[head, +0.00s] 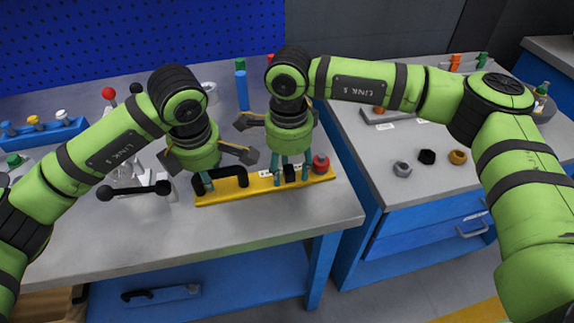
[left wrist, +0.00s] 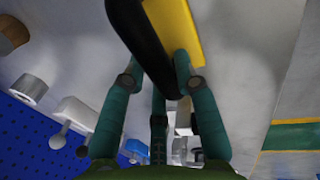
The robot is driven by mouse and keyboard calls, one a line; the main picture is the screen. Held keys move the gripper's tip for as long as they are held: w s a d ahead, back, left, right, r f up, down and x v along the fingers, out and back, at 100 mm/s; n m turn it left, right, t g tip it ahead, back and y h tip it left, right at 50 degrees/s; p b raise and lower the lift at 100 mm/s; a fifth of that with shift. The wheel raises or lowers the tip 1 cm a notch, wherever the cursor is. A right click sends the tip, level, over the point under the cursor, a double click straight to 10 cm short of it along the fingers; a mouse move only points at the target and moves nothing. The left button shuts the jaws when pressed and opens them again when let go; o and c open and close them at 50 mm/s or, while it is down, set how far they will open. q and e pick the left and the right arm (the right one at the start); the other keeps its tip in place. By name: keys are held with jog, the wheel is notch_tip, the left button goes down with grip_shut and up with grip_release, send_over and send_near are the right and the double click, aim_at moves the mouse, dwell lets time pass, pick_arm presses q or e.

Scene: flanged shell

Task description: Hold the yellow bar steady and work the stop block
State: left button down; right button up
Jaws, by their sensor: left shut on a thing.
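The yellow bar (head: 240,192) lies on the grey bench top near its front edge; part of it shows in the left wrist view (left wrist: 178,28). A black arched handle (head: 236,173) stands on its left part. My left gripper (head: 205,182) is shut on this handle, whose dark grip passes between the fingers in the left wrist view (left wrist: 138,30). My right gripper (head: 290,176) is over the bar's right part, its fingers apart on either side of a small black block (head: 290,172), likely the stop block. The fingers partly hide it, and contact is unclear. A red knob (head: 320,162) stands at the bar's right end.
A clamp with a black-ended lever (head: 134,190) stands left of the bar. A blue cylinder (head: 241,90) stands behind the grippers. A blue rack (head: 42,135) is at the far left. Several nuts (head: 427,157) lie on the right bench. The bench front is clear.

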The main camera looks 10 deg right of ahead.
aim_at(287, 169)
jog(key=shift+r, duration=0.1)
notch_tip(287, 169, up, 12)
dwell(0.6)
notch_tip(287, 169, down, 12)
jog(key=shift+a+r, duration=0.1)
jog(key=shift+a, duration=0.05)
dwell(0.6)
